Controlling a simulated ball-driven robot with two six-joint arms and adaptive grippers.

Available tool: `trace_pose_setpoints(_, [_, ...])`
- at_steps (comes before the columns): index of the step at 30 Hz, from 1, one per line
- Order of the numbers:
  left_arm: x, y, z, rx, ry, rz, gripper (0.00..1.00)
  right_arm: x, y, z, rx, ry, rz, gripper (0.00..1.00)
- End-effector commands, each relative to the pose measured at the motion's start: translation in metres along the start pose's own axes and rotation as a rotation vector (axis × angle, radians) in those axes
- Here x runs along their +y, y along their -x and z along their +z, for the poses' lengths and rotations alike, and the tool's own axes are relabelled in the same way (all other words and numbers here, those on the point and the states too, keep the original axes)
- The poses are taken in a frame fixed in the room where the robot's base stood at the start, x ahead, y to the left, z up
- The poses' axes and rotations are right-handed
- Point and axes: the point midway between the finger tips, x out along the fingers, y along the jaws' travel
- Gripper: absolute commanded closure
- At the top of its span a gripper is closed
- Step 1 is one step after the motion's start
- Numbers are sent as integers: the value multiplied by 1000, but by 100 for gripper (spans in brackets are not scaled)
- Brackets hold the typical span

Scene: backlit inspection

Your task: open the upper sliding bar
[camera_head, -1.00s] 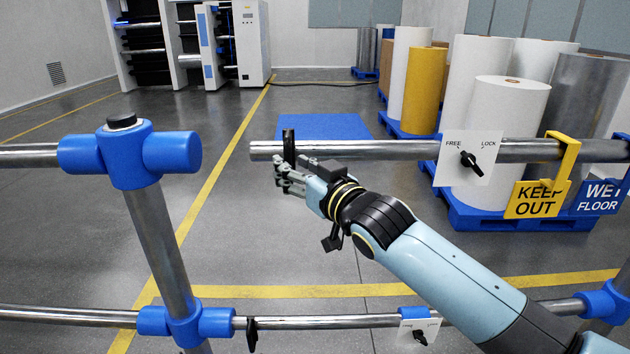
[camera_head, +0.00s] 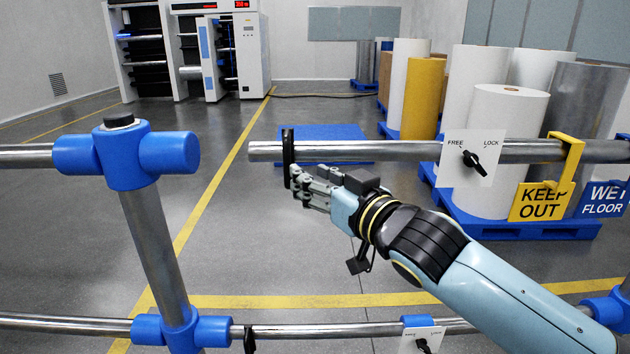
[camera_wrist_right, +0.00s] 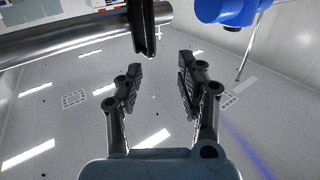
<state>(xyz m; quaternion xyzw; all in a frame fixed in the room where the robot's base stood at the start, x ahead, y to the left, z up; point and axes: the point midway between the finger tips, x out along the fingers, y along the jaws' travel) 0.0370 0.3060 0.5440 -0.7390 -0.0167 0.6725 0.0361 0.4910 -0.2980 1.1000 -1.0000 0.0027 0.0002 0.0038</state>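The upper sliding bar (camera_head: 390,151) is a grey metal tube in the head view. Its left end is free, with a clear gap to the blue fitting (camera_head: 125,155) on the left post. A black upright handle (camera_head: 288,158) sits near that end and hangs below the bar. My right gripper (camera_head: 297,188) is just below the bar, beside the handle's lower end. In the right wrist view, the fingers (camera_wrist_right: 160,72) are spread and empty, with the handle (camera_wrist_right: 143,30) beyond their tips and the bar (camera_wrist_right: 60,42) at upper left. My left gripper is out of view.
A FREE/LOCK plate with a black knob (camera_head: 473,160) hangs on the upper bar; its exact setting is unclear. A yellow KEEP OUT sign (camera_head: 540,201) hangs farther right. A lower bar (camera_head: 310,330) runs below. Large rolls (camera_head: 500,140) stand on blue pallets behind. Floor behind the gap is clear.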

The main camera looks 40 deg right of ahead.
Motion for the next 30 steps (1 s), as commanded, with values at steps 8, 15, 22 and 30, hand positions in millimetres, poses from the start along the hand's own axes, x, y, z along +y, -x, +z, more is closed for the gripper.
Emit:
trace_pose_setpoints(8, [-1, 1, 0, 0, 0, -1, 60, 0, 0, 0, 0, 0, 0, 62])
trace_pose_setpoints(15, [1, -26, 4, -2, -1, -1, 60, 14, -6, 6, 3, 5, -2, 62])
trace_pose_setpoints(22, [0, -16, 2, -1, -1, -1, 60, 16, -30, -2, 3, -4, 1, 62])
trace_pose_setpoints(30, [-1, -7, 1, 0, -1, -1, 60, 16, -83, -1, 2, -3, 1, 62])
